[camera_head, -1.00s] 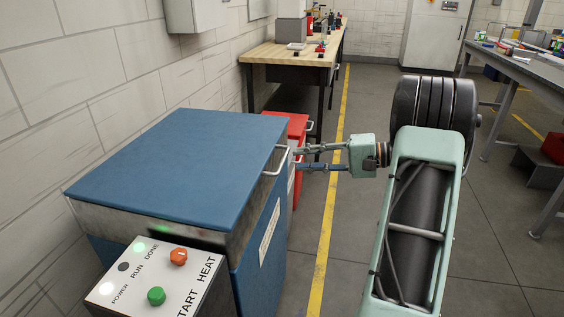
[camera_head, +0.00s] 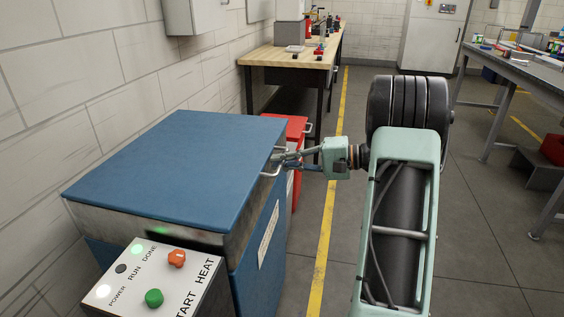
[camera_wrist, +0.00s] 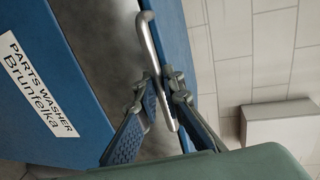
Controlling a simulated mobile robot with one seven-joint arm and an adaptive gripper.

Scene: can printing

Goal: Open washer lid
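The washer is a blue box with a steel band under its flat blue lid (camera_head: 175,165), which lies closed. A silver bar handle (camera_head: 270,171) sticks out from the lid's right edge. My gripper (camera_head: 282,160) reaches it from the right. In the wrist view the handle (camera_wrist: 148,38) runs between the two fingers of my gripper (camera_wrist: 162,82). The fingers are drawn together with the bar between them, near the bar's lower half. The washer's front (camera_wrist: 30,100) with its "PARTS WASHER" label shows at left there.
A control box (camera_head: 160,283) with a green button and an orange knob stands at the washer's near side. A red cabinet (camera_head: 297,128) and a wooden workbench (camera_head: 290,55) stand behind. The wall is close at left.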

